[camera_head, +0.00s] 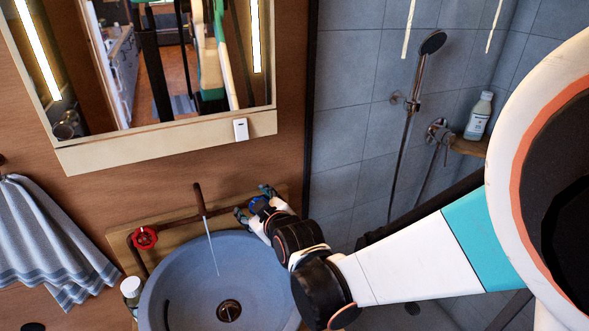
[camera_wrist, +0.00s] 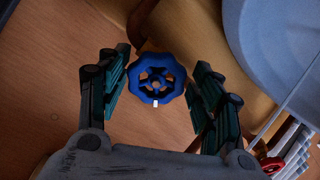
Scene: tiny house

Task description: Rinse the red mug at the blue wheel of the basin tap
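The blue wheel (camera_wrist: 157,79) of the basin tap sits between the two fingers of my gripper (camera_wrist: 156,85) in the wrist view. The fingers are open, with a gap on each side of the wheel. In the head view my gripper (camera_head: 254,203) is at the right end of the tap pipe and mostly hides the blue wheel. The spout (camera_head: 201,198) lets a thin stream of water (camera_head: 213,255) fall into the blue-grey basin (camera_head: 180,275). I do not see the red mug in either view.
A red wheel (camera_head: 145,238) is on the pipe's left end. A small white-capped jar (camera_head: 131,288) stands left of the basin. A striped towel (camera_head: 50,240) hangs at the left. A mirror cabinet (camera_head: 170,130) is above; a shower (camera_head: 430,45) is at the right.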

